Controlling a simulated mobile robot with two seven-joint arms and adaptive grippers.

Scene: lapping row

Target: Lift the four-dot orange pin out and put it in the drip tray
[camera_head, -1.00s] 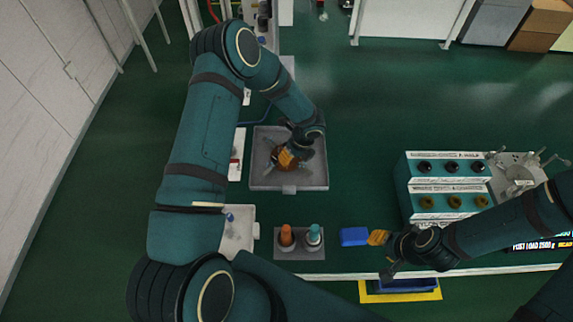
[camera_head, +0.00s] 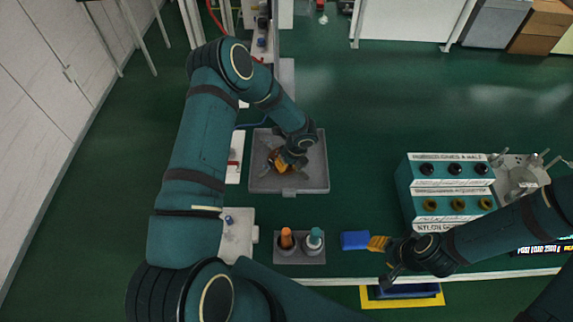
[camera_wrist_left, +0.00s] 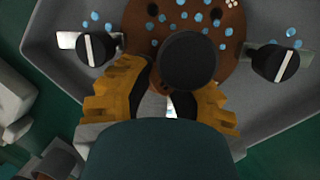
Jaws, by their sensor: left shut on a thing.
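The orange pin shows as a round orange-brown body (camera_wrist_left: 165,18) with dark holes, blue drops, a cluster of white dots at its edge and a black knob (camera_wrist_left: 188,60). My left gripper (camera_wrist_left: 168,95) is shut around the knob's stem. In the head view my left gripper (camera_head: 284,163) is over a grey square tray (camera_head: 320,180), which I take for the drip tray; whether the pin touches its floor is hidden. My right gripper (camera_head: 379,243) is beside a blue block (camera_head: 355,240); its opening is too small to judge.
Black knobs with white stripes (camera_wrist_left: 276,63) flank the pin. A stand (camera_head: 300,258) with an orange-topped and a teal-topped piece is in front. A white tray (camera_head: 238,243) lies left. A teal rack (camera_head: 404,190) with rings and a grey fixture (camera_head: 520,175) are at right.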

